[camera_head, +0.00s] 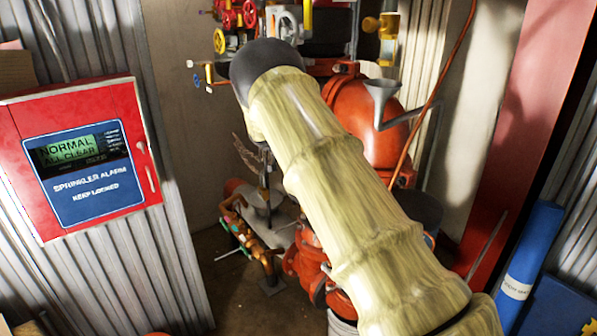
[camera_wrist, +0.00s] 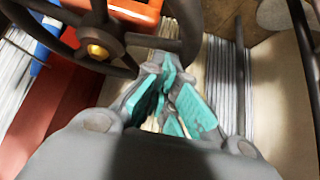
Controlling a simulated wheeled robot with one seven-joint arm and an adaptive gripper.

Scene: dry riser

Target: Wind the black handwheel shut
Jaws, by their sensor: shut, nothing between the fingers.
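The black handwheel (camera_wrist: 97,50) is at the top left of the wrist view, with dark spokes and a brass-coloured hub. Part of its rim is cut off by the frame's edge. My gripper (camera_wrist: 172,88) has grey fingers with teal pads and is shut with nothing between them. Its fingertips are beside the wheel, to the right of the hub and just below a dark bar near the rim. I cannot tell whether they touch it. In the head view I cannot make out the black handwheel or my gripper; my arm covers the middle.
A red sprinkler alarm box (camera_head: 85,155) hangs at left on a corrugated wall. Red (camera_head: 235,12), yellow (camera_head: 226,40) and grey (camera_head: 284,25) handwheels stand at the top. Large orange pipework (camera_head: 365,115), a grey funnel (camera_head: 382,92) and a blue roll (camera_head: 527,262) are at right.

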